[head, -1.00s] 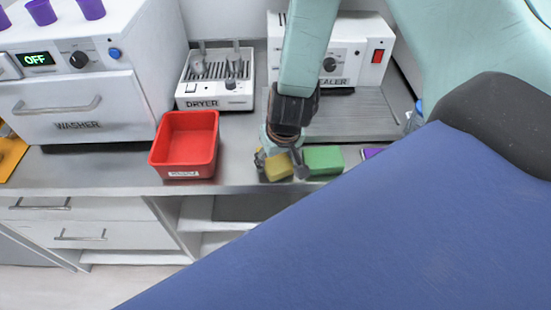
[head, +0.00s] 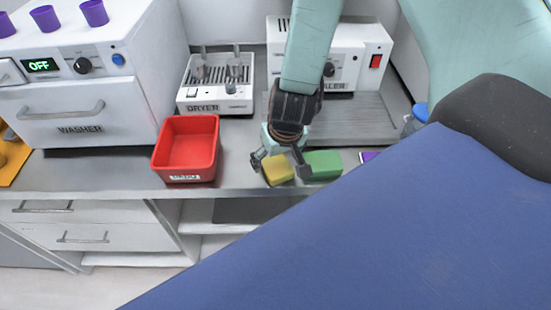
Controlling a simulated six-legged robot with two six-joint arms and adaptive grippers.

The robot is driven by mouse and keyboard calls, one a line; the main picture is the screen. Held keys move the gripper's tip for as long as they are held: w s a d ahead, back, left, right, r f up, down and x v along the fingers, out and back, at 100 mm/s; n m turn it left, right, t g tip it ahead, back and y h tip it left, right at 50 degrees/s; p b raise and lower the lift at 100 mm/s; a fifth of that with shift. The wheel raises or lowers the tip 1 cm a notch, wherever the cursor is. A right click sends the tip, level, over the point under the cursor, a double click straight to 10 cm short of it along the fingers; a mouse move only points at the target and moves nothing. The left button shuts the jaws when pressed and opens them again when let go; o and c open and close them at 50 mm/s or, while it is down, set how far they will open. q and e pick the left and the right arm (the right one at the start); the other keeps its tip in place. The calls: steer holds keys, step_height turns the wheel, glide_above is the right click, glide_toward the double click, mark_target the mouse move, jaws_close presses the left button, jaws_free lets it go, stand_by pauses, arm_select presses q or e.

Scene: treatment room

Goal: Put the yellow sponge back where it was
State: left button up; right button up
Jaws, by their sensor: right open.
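The yellow sponge (head: 279,171) lies on the grey counter near its front edge, just left of a green sponge (head: 324,164). My right gripper (head: 281,166) is above the yellow sponge with its fingers apart, one at the left of the sponge and one at its right by the green sponge. The gripper is open; whether a finger touches either sponge I cannot tell. The back of the yellow sponge is hidden by the gripper. My left gripper is not in view.
A red bin (head: 186,150) stands left of the sponges. The dryer (head: 215,82) and sealer (head: 345,55) stand behind, the washer (head: 85,80) at left. A purple item (head: 368,156) lies right of the green sponge. A blue padded surface (head: 400,225) fills the lower right.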

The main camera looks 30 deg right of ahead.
mark_target(276, 164)
arm_select(q)
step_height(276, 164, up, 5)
steer(key=p, duration=0.4)
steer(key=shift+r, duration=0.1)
arm_select(e)
steer(key=v, duration=0.9)
steer(key=shift+r, duration=0.25)
steer(key=b+x, duration=0.6)
steer(key=x, duration=0.6)
steer(key=shift+f, duration=0.45)
steer(key=shift+r, duration=0.7)
steer(key=shift+w+r+p, duration=0.1)
steer(key=shift+r+p, duration=0.45)
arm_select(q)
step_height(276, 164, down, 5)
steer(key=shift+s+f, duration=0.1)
arm_select(e)
steer(key=shift+s+r, duration=0.15)
steer(key=shift+s, duration=0.05)
steer(key=shift+w, duration=0.1)
